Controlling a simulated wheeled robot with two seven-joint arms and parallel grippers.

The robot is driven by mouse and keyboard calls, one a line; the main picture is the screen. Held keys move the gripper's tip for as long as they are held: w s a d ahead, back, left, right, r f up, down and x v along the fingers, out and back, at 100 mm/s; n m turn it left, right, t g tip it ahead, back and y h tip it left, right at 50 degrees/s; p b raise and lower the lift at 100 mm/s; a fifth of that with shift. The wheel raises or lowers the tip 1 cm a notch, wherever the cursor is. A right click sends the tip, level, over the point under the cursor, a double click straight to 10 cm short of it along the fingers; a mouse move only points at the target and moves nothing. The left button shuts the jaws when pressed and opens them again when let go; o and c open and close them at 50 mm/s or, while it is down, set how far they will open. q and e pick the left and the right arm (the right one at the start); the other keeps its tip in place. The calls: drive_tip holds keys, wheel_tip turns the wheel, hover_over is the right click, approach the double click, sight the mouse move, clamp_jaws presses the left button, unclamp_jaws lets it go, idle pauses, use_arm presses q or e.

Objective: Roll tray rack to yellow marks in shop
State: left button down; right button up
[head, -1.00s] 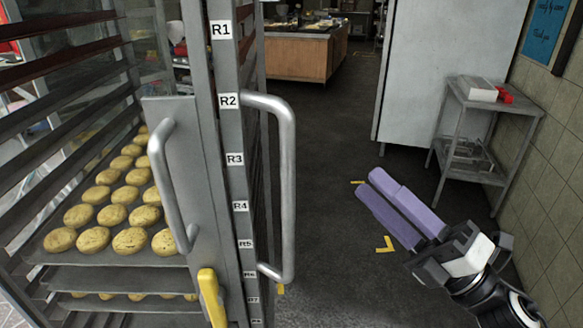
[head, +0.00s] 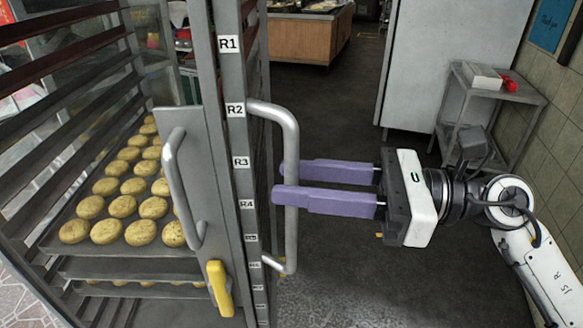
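The tall grey tray rack (head: 236,135) fills the left side of the head view, with labels from R1 downward on its post. Trays of round buns (head: 122,205) sit in it. A vertical tube handle (head: 290,150) stands out from its right side. My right gripper (head: 278,182) reaches in from the right, its two purple fingers apart at the handle's middle. One finger passes in front of the tube and the other appears behind it; firm contact cannot be made out. A small bit of yellow floor mark (head: 379,236) shows beneath the gripper. My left gripper is out of view.
A second handle (head: 178,190) and a yellow latch (head: 219,288) are on the rack's near face. A metal side table (head: 500,88) with boxes stands by the tiled wall at right. A wooden counter (head: 300,38) is at the back. Dark floor between them is clear.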

drive_tip(key=shift+w+a, duration=0.1)
drive_tip(key=shift+a, duration=0.6)
clamp_jaws()
